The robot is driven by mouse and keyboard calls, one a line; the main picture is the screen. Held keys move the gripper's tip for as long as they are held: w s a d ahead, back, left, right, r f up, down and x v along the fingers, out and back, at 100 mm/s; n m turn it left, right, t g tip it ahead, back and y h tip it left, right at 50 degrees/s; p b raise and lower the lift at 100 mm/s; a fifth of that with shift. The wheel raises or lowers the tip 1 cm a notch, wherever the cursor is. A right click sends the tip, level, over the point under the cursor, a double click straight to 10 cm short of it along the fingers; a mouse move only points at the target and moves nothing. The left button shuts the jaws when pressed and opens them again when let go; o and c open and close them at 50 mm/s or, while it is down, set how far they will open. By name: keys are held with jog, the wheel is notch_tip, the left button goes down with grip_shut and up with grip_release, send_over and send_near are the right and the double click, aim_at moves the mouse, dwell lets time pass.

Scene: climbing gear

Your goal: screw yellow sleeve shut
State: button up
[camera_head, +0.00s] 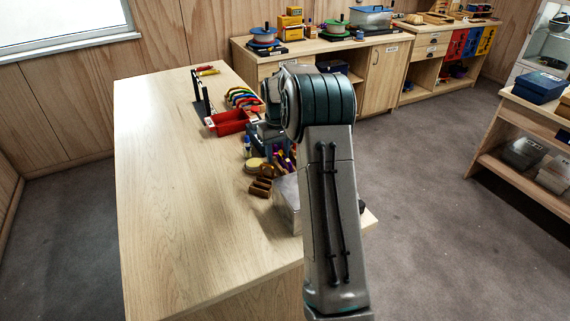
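I cannot single out the yellow sleeve for sure. A row of curved, coloured pieces (241,97), with some yellow among them, lies on the table's right side; their details are too small to read. Small red and yellow items (207,71) lie at the table's far end. A dark upright stand (202,95) is just in front of them. My arm rises in front of the table's right side, and its end is hidden behind its own links. My gripper does not show.
The light wood table (175,190) is bare on its left and front. A red bin (228,122), a blue container (268,139), brown blocks (261,187) and a grey box (287,203) line its right side, partly behind my arm. A stocked counter (377,76) stands beyond.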

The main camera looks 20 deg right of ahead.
jog(key=shift+f+b, duration=0.4)
jog(key=shift+f, duration=0.4)
jog(key=shift+d+p, duration=0.4)
jog(key=shift+d, duration=0.75)
jog(key=shift+r, duration=0.1)
jog(key=shift+w+a+r+p, duration=0.1)
jog(key=shift+a+r+p, duration=0.1)
jog(key=shift+r+p, duration=0.4)
jog(key=shift+a+r+p, duration=0.2)
jog(key=shift+r+p, duration=0.15)
jog(key=shift+r, duration=0.4)
jog(key=shift+a, duration=0.75)
jog(key=shift+f, duration=0.15)
